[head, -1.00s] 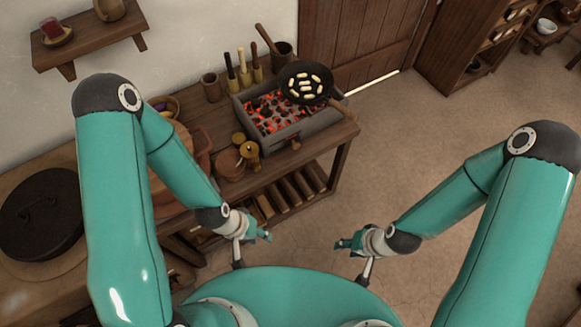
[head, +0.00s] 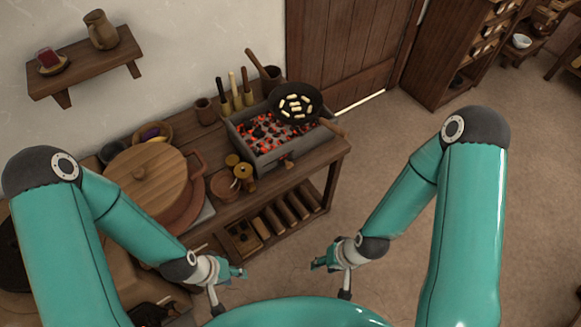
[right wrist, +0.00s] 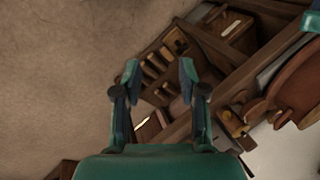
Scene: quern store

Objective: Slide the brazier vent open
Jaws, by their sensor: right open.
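The brazier (head: 252,158) is a grey open box of glowing coals on the wooden bench, near its right end. A small wooden knob (head: 288,162) sticks out of its front side, apparently the vent's handle; how far the vent is open cannot be made out. My left gripper (head: 241,272) is in front of the bench, apart from the brazier, too small to judge its jaws. My right gripper (head: 316,263) is to its right, also well short of the brazier. In the right wrist view the right gripper (right wrist: 160,68) is open and empty, above the floor and lower shelf.
Brass-lidded pots (head: 239,172) stand left of the brazier, beside a large wooden-lidded vessel (head: 150,178). The floor (head: 385,145) right of the bench is clear.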

